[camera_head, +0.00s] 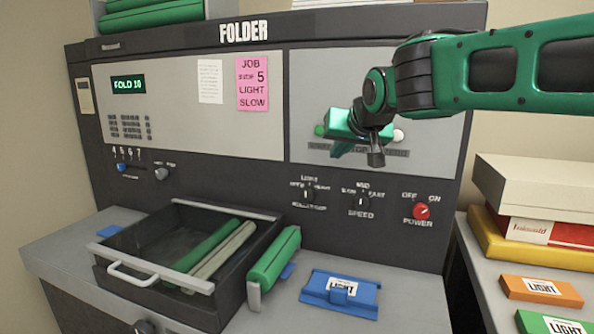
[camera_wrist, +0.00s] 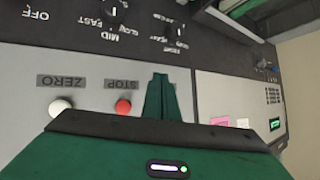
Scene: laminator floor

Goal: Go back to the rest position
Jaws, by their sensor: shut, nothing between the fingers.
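My gripper (camera_head: 341,150) hangs at the end of my green arm, in front of the right-hand panel of the folder machine (camera_head: 190,130). Its narrow green fingers are together with nothing between them, as the wrist view (camera_wrist: 160,82) also shows. In the wrist view the panel appears upside down, with a red STOP button (camera_wrist: 123,107) and a white ZERO button (camera_wrist: 61,107) to the left of the fingers. In the head view my gripper covers part of the button row; a green button (camera_head: 319,130) and the white button (camera_head: 398,136) show on either side.
Below the panel are several knobs, including the red POWER knob (camera_head: 421,211). An open drawer-like tray (camera_head: 127,276) holds green and grey rolls. A blue LIGHT packet (camera_head: 361,292) lies on the ledge. Boxes (camera_head: 540,189) are stacked at the right. A pink job note (camera_head: 252,83) is on the machine.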

